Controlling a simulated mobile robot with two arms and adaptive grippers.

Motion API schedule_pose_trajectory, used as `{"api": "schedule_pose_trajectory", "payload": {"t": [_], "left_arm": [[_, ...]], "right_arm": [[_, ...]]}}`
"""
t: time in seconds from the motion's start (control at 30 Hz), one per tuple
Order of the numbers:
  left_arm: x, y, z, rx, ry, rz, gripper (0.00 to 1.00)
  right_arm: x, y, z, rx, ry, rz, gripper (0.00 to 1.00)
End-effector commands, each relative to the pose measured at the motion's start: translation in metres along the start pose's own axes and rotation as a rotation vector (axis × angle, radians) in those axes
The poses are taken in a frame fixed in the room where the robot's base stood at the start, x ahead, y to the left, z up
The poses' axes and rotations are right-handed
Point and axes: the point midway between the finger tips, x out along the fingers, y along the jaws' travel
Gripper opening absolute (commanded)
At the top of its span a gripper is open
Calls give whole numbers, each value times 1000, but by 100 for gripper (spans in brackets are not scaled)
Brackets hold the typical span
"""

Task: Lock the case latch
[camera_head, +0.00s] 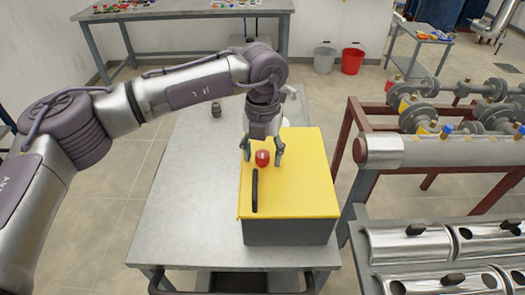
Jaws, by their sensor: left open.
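The case (300,190) is a box with a yellow lid and a dark grey body, standing on a metal table with its lid down. A red round knob (262,158), which looks like the latch, sits on the lid. A black bar handle (255,192) lies in front of it on the lid. My left gripper (263,151) points down over the lid, open, with one finger on each side of the red knob. I cannot tell whether the fingers touch it. My right gripper is not in view.
The metal table (185,205) is clear left of the case, with a small dark object (216,109) near its back. A red-framed rack with pipes and valves (420,150) stands at the right. Metal trays (410,243) lie at lower right. Grey (324,60) and red (352,61) buckets stand behind.

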Motion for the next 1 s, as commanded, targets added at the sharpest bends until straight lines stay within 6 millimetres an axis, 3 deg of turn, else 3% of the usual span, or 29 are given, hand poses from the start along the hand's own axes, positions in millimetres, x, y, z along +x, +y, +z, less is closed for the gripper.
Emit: {"api": "schedule_pose_trajectory", "payload": {"t": [0.23,0.57,1.0], "left_arm": [[0,0,0,0,0,0,56],[0,0,0,0,0,0,1],[2,0,0,94,0,0,0]], "right_arm": [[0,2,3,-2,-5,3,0],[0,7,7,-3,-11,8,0],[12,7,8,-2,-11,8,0]]}}
